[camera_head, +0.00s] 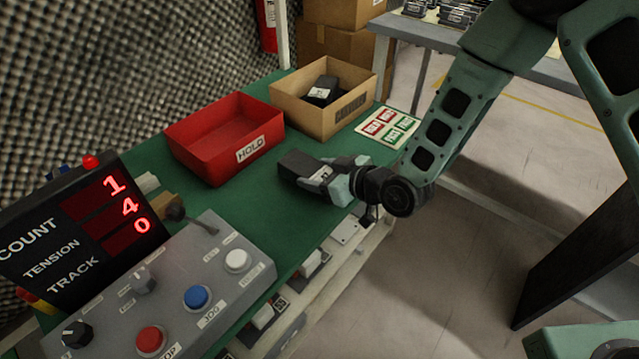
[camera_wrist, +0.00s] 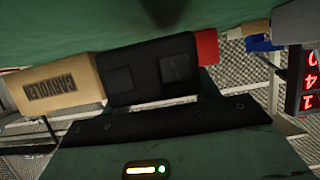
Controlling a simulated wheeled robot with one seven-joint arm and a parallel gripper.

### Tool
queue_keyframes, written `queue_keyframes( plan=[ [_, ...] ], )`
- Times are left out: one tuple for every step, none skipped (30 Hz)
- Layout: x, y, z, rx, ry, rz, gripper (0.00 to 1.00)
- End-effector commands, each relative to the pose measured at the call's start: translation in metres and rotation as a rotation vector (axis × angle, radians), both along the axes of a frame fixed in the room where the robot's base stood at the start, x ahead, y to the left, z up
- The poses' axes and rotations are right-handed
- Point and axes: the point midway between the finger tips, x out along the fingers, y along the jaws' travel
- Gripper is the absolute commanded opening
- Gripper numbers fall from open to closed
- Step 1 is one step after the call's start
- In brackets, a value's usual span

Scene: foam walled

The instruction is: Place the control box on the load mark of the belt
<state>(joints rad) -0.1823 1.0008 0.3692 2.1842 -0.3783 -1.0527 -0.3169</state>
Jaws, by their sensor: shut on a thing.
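My gripper (camera_head: 338,178) is shut on a dark box (camera_head: 298,164), which fits the control box. It holds the box by one end, over or on the green surface (camera_head: 262,225), right of the red bin. I cannot tell whether the box touches the surface. In the wrist view the dark box (camera_wrist: 150,72) fills the middle, with square recessed patches on its face. The green surface may be the belt. I see no clear load mark; the arm, box or bins may hide it.
A red HOLD bin (camera_head: 180,146) and a cardboard box (camera_head: 300,118) with dark boxes inside stand behind. A card with red and green labels (camera_head: 388,127) lies right of them. A grey button panel (camera_head: 185,283) and a COUNT display (camera_head: 85,232) are at the front left.

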Motion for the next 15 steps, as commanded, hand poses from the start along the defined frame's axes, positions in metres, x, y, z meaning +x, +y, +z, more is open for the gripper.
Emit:
queue_keyframes(
  plan=[
    [0.000, 0.000, -0.009, -0.001, 0.002, 0.000, 0.27],
    [0.000, 0.000, -0.013, 0.000, 0.001, 0.000, 0.27],
    [0.000, 0.000, -0.019, 0.000, 0.002, -0.001, 0.27],
    [0.000, 0.000, -0.024, 0.000, 0.002, -0.002, 0.27],
    [0.000, 0.000, -0.027, 0.000, 0.002, -0.002, 0.27],
    [0.000, 0.000, -0.030, 0.000, 0.002, -0.002, 0.27],
    [0.000, 0.000, -0.031, 0.000, 0.000, -0.001, 0.27],
    [0.000, 0.000, -0.031, 0.000, 0.000, -0.001, 0.27],
    [0.000, 0.000, -0.031, 0.001, -0.001, -0.001, 0.27],
    [0.000, 0.000, -0.030, 0.001, -0.001, -0.001, 0.27],
    [0.000, 0.000, -0.030, 0.001, -0.001, -0.001, 0.27],
    [0.000, 0.000, -0.030, 0.001, -0.001, -0.001, 0.27],
    [0.000, 0.000, -0.030, 0.001, -0.001, -0.001, 0.27],
    [0.000, 0.000, -0.031, 0.001, -0.001, -0.001, 0.27],
    [0.000, 0.000, -0.032, 0.001, -0.001, -0.001, 0.27]
  ],
)
